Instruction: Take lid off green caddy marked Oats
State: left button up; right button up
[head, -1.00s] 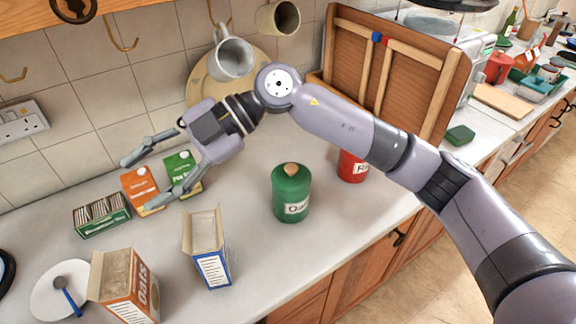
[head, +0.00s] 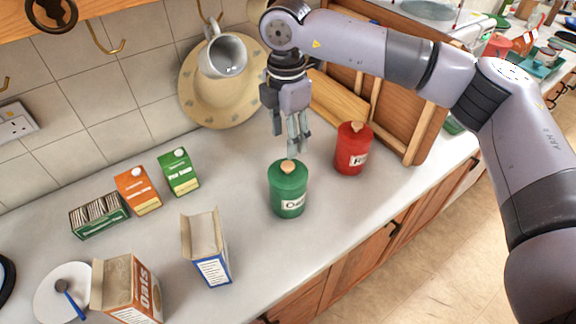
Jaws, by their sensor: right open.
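The green caddy (head: 287,195) stands upright on the worktop in the head view, its white label partly readable as "Oa". Its green lid (head: 276,171) with a wooden knob (head: 288,166) sits on top. My right gripper (head: 295,148) points down just above the knob. Its fingers are open, and the tips are close over the knob; I cannot tell whether they touch it. My left gripper is not in view.
A red caddy (head: 353,150) stands right of the green one. Orange (head: 137,190) and green (head: 179,172) cartons, a tea box (head: 98,214), an open blue-and-white box (head: 207,250) and an oats box (head: 128,287) stand to the left. A wooden rack (head: 415,130) leans behind.

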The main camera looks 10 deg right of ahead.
aim_at(288, 164)
notch_tip(288, 164, down, 3)
jog(key=shift+p, duration=0.4)
jog(key=shift+s+f+p, duration=0.1)
jog(key=shift+f+p, duration=0.4)
jog(key=shift+p, duration=0.05)
notch_tip(288, 164, down, 4)
jog(key=shift+d+f+p, duration=0.1)
jog(key=shift+p, duration=1.1)
jog(key=shift+f, duration=0.15)
grip_shut()
